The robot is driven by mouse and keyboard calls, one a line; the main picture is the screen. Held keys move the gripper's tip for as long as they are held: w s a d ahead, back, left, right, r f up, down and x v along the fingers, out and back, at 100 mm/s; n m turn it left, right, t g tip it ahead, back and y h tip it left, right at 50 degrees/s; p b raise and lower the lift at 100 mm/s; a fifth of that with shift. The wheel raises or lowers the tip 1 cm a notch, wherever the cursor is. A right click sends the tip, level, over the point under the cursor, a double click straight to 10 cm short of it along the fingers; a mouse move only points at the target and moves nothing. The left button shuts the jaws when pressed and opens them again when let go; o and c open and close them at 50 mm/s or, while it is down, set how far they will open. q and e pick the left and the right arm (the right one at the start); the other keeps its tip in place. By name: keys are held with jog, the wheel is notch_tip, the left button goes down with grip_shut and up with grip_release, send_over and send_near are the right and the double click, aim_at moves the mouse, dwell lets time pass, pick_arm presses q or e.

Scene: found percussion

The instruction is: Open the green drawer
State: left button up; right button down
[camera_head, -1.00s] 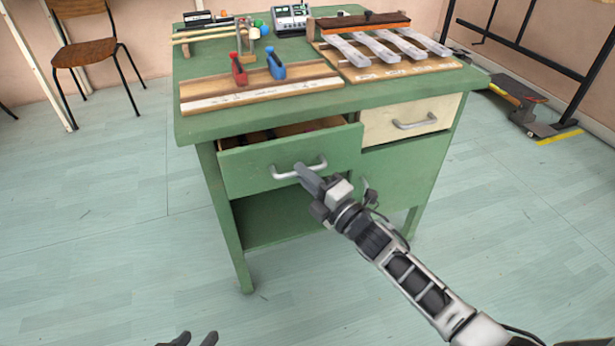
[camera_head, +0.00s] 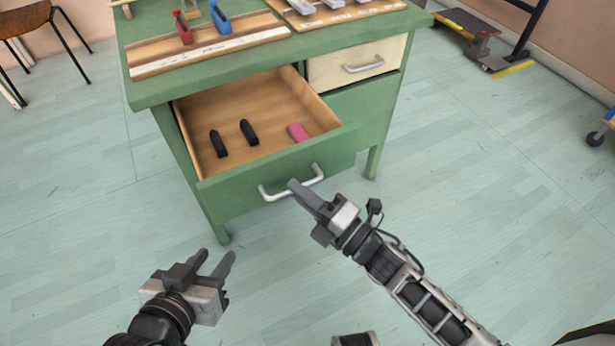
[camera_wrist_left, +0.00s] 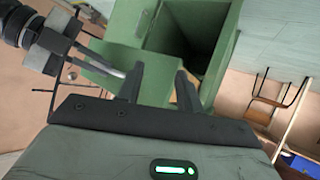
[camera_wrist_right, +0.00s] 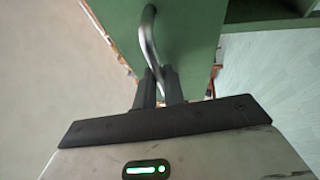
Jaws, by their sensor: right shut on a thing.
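The green drawer (camera_head: 240,195) stands well open in the head view, its front pulled out from the green desk (camera_head: 150,88). Two black objects (camera_head: 218,144) and a pink block (camera_head: 297,132) lie inside it. My right gripper (camera_head: 294,186) is shut on the silver handle (camera_head: 270,193) of the drawer front. The handle also shows between the fingers in the right wrist view (camera_wrist_right: 150,40). My left gripper (camera_head: 217,258) is open and empty, in front of and below the drawer's left side, apart from it.
A cream drawer (camera_head: 350,66) is shut at the right of the desk. A board with red and blue clamps (camera_head: 205,42) lies on the desktop. A chair (camera_head: 30,25) stands at the far left.

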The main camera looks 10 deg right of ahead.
jog(key=shift+s, duration=0.15)
jog(key=c, duration=1.5)
grip_release()
jog(key=v, duration=1.6)
jog(key=shift+d, duration=0.1)
